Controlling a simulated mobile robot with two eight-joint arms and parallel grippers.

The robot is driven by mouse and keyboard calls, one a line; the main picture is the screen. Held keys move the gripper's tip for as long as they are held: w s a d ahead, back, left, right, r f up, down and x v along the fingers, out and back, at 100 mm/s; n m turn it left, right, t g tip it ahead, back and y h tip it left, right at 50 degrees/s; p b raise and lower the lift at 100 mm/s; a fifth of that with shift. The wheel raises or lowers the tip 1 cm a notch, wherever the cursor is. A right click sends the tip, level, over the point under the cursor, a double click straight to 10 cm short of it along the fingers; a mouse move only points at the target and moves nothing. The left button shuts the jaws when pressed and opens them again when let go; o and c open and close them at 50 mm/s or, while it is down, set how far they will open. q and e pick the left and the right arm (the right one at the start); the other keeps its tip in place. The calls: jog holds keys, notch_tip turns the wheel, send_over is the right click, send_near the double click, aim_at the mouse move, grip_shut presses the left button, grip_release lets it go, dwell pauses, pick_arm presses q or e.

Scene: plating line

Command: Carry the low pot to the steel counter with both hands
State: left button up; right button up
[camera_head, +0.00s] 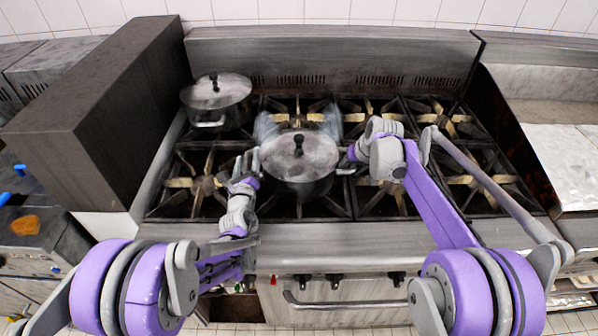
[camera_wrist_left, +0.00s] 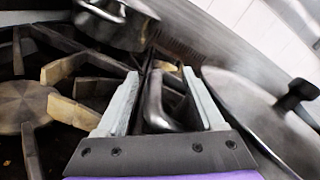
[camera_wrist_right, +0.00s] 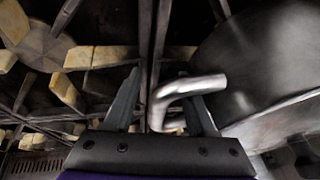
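A lidded steel pot (camera_head: 300,165) with a black lid knob stands on the middle burners of the stove. My left gripper (camera_head: 250,166) is at its left side; in the left wrist view a pot handle (camera_wrist_left: 155,103) lies between the spread fingers (camera_wrist_left: 160,95), with gaps visible. My right gripper (camera_head: 349,157) is at its right side; in the right wrist view the bent handle (camera_wrist_right: 183,88) lies between the parted fingers (camera_wrist_right: 163,100). A pale steel counter (camera_head: 565,155) is to the right of the stove.
A tall dark box-like unit (camera_head: 95,100) rises left of the stove. The right burners (camera_head: 470,180) hold no pots, but my right arm crosses above them.

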pick_arm(q)
jog(key=c, duration=0.7)
pick_arm(e)
jog(key=c, duration=0.7)
pick_arm(q)
grip_shut()
pick_arm(e)
grip_shut()
jog(key=shift+d, duration=0.1)
pick_arm(q)
jog(key=shift+s+f, duration=0.15)
pick_arm(e)
jog(key=shift+s+d, duration=0.1)
